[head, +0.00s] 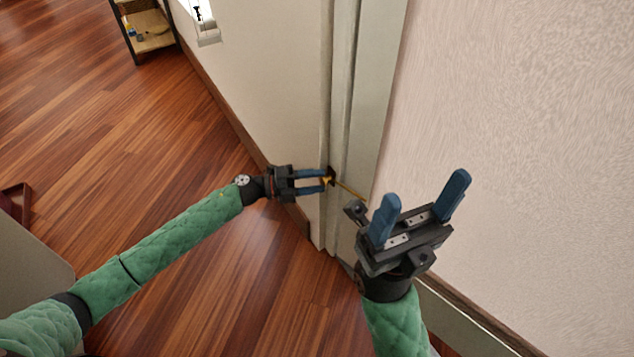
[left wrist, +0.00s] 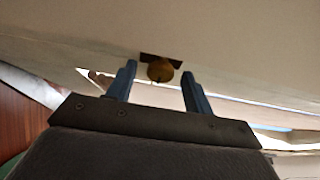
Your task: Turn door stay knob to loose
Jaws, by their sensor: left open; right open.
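The door stay knob (head: 327,181) is small and brass-coloured, on a dark mount low on the pale door frame. A thin brass rod (head: 350,191) runs from it to the right. My left gripper (head: 325,181) is open, with its blue fingertips at the knob, one above and one below. In the left wrist view the round knob (left wrist: 160,71) sits between the two open fingers (left wrist: 158,80), with gaps on both sides. Whether a finger touches it, I cannot tell. My right gripper (head: 424,205) is open and empty, raised in front of the wall on the right.
The pale door frame (head: 342,90) stands upright behind the knob. A textured wall (head: 530,130) fills the right side. A shelf (head: 150,35) stands at the back left. The wooden floor (head: 120,160) on the left is mostly clear.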

